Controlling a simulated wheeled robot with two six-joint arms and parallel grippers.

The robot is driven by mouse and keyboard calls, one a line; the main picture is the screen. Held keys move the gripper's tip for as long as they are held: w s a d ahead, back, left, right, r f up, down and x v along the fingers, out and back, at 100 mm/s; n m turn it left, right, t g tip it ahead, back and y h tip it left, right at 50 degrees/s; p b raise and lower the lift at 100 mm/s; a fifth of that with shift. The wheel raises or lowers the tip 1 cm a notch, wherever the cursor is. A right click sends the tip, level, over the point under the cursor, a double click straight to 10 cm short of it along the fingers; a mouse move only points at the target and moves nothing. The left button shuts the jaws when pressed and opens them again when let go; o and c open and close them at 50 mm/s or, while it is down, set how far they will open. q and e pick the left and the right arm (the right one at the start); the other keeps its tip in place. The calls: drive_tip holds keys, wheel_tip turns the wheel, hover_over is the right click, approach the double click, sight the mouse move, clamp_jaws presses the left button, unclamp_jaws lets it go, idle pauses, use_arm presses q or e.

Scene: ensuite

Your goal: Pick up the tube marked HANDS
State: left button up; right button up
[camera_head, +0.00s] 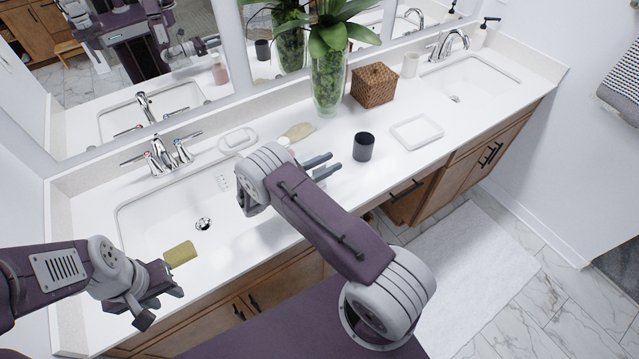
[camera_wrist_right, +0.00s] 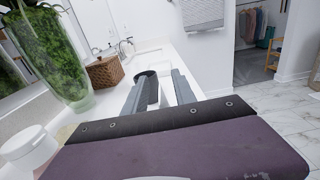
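No marking HANDS is readable in either view. A white-topped item (camera_head: 284,142) stands on the counter, mostly hidden behind my right wrist; its white part shows at the lower left of the right wrist view (camera_wrist_right: 28,148). The mirror shows a pink, white-topped container (camera_head: 219,69), possibly its reflection. My right gripper (camera_head: 325,168) is open and empty over the counter, right of this item, pointing toward a dark cup (camera_head: 364,147). In the right wrist view the cup (camera_wrist_right: 148,82) shows beyond the fingers. My left gripper (camera_head: 162,304) looks open and empty at the front edge.
An olive block (camera_head: 180,254) lies by the left gripper. A soap dish (camera_head: 237,139), beige item (camera_head: 299,131), plant vase (camera_head: 328,85), wicker box (camera_head: 374,86) and white tray (camera_head: 417,132) stand on the counter. Basins lie left (camera_head: 165,220) and right (camera_head: 470,75).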

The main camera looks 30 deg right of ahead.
drive_tip(key=shift+s+a, duration=0.1)
clamp_jaws()
idle(1.2)
